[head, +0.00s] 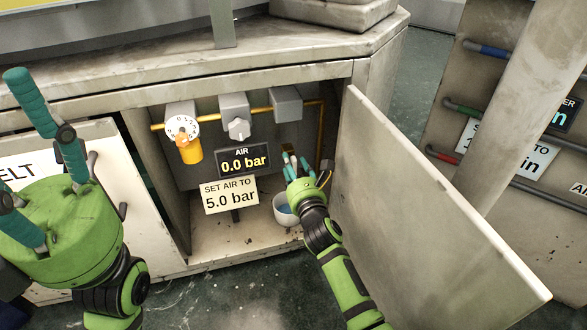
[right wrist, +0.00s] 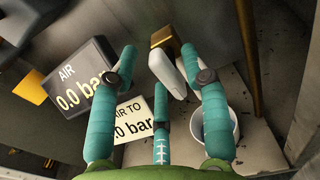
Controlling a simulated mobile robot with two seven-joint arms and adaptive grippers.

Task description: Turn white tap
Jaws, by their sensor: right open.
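The white tap (right wrist: 166,72) shows in the right wrist view as a white lever on a brass body (right wrist: 163,40). It lies between the two upper fingers of my right gripper (right wrist: 159,62), which is open. The lever is close to the right-hand finger; I cannot tell whether they touch. In the head view my right gripper (head: 296,160) reaches into the open cabinet, right of the air display, and largely hides the tap. My left gripper (head: 28,140) is at the left, its teal fingers spread and empty.
The air display (head: 243,161) reads 0.0 bar, above a sign (head: 229,196) saying 5.0 bar. A dial (head: 183,128) and a grey knob (head: 237,128) sit on the yellow pipe. A white bowl (head: 284,212) stands below. The open door (head: 430,210) flanks my right arm.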

